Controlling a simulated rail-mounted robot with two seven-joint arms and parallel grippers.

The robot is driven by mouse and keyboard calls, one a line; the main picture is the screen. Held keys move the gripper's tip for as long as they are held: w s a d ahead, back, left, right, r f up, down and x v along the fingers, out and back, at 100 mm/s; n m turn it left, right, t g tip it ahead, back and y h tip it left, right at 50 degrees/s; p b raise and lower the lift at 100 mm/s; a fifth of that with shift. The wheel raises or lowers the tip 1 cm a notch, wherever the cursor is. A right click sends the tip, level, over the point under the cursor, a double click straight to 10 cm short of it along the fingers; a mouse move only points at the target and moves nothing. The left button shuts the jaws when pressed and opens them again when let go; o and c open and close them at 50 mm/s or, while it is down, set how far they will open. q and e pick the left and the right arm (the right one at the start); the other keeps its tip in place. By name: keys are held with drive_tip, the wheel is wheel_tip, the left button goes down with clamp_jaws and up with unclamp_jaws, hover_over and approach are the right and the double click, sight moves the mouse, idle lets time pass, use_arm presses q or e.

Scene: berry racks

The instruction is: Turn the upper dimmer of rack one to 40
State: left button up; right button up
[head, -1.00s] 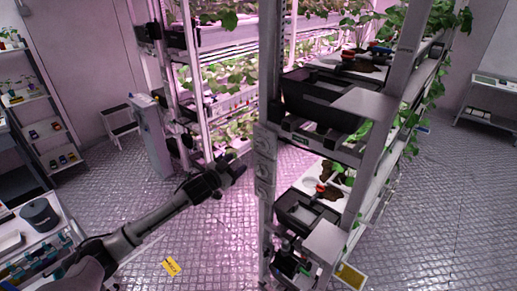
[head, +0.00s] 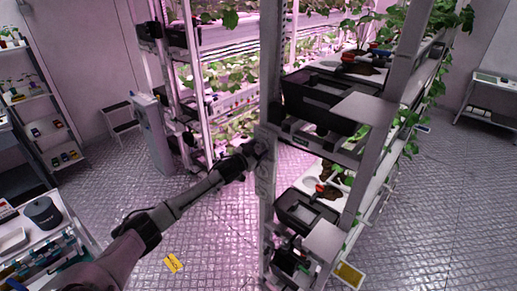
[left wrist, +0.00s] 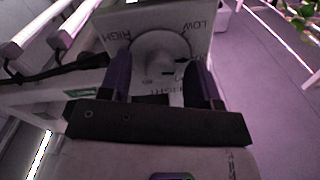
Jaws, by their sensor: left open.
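The dimmer panel (head: 265,178) is a narrow grey strip on the front post of the rack, with round dials one above another. My left gripper (head: 257,149) is at its upper part and covers the dial there. In the left wrist view a round grey dimmer dial (left wrist: 160,48) with a raised grip sits on a plate marked LOW and HIGH. My left gripper (left wrist: 160,82) is open, with one dark finger on each side of the dial's lower part. I cannot tell whether the fingers touch it, nor read its setting. My right gripper is not in view.
The rack's grey post (head: 268,90) stands beside the gripper, with black bins (head: 315,105) and leafy plants to its right. Another lit plant rack stands behind. A side table (head: 45,240) is at the lower left.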

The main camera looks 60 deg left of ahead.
use_arm(q)
drive_tip(key=shift+w, duration=0.25)
drive_tip(key=shift+c, duration=0.3)
drive_tip(key=shift+a, duration=0.1)
drive_tip(key=c, duration=0.9)
drive_tip(key=shift+o, duration=0.2)
drive_tip(key=m+b, duration=0.1)
drive_tip(key=m, duration=0.4)
drive_tip(key=shift+m, duration=0.4)
drive_tip(key=shift+m+b, duration=0.5)
drive_tip(key=shift+m, duration=1.8)
